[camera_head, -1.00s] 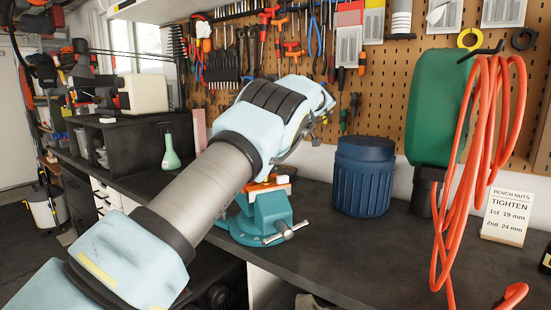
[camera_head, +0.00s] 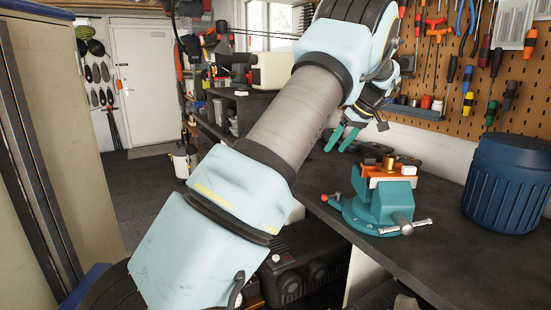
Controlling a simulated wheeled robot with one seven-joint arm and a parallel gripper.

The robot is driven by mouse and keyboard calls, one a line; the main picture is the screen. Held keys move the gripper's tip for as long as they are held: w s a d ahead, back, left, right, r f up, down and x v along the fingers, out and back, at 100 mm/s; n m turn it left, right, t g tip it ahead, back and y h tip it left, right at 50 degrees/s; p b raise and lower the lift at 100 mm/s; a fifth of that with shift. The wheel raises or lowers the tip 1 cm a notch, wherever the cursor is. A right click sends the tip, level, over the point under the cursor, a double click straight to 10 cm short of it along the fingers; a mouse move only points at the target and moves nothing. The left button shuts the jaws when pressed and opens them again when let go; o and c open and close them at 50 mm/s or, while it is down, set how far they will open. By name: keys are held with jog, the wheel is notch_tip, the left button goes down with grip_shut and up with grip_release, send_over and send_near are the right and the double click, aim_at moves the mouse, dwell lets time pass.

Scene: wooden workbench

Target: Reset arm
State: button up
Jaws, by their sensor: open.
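My arm reaches up across the middle of the head view, bent at the top. My gripper (camera_head: 342,140) hangs past its upper end, above the dark bench top (camera_head: 440,240). Its two green fingers are apart with nothing between them, and it touches nothing that I can see. The teal bench vise (camera_head: 377,205) stands to the right of and nearer than the gripper. A small brass-coloured piece (camera_head: 389,161) sits at the vise's orange jaws (camera_head: 385,173).
A blue ribbed bin (camera_head: 508,185) stands on the bench at right, before the tool pegboard (camera_head: 505,75). A tall tan cabinet (camera_head: 75,130) is close at left. Open floor (camera_head: 140,190) leads to a white door (camera_head: 146,85). A black machine (camera_head: 305,262) sits below the bench.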

jog(key=s+a+f+m+g+h, duration=0.1)
jog(key=s+a+f+m+h, duration=0.15)
jog(key=s+a, duration=0.7)
jog(key=s+a+f+m+g+h, duration=0.15)
jog(key=s+a+f, duration=0.35)
jog(key=a, duration=0.7)
jog(key=s+a+f+m, duration=0.1)
jog(key=s+a, duration=0.2)
jog(key=s, duration=0.4)
jog(key=s+a+f+m+h, duration=0.1)
jog(key=s+a+m, duration=0.1)
jog(key=s, duration=0.5)
jog(key=shift+a, duration=0.4)
jog(key=shift+t, duration=0.25)
